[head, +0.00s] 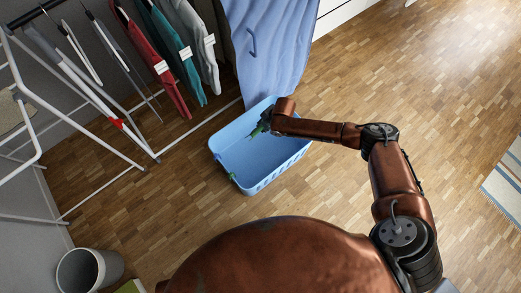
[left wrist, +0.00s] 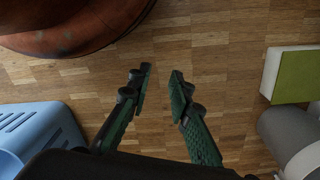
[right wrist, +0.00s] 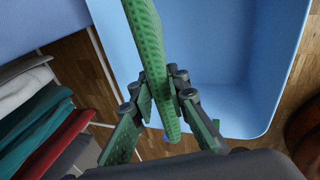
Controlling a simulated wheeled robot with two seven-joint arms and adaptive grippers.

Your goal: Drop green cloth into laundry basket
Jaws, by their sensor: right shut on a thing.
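The green cloth (right wrist: 152,55) is a long narrow dotted strip in the right wrist view. My right gripper (right wrist: 164,92) is shut on it, with a finger on each side. In the head view my right gripper (head: 262,125) is over the far left part of the blue laundry basket (head: 270,160). The basket also fills much of the right wrist view (right wrist: 215,50), beneath the cloth. My left gripper (left wrist: 160,72) is open and empty above the wood floor, with the basket's side (left wrist: 45,135) at left. A small green patch shows at the basket's near left rim; I cannot tell what it is.
A drying rack (head: 85,118) with hanging shirts stands at left. A blue sheet (head: 268,45) hangs behind the basket. A grey bin (head: 90,270) and a green-and-white box (left wrist: 290,75) stand near my base. The floor right of the basket is clear.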

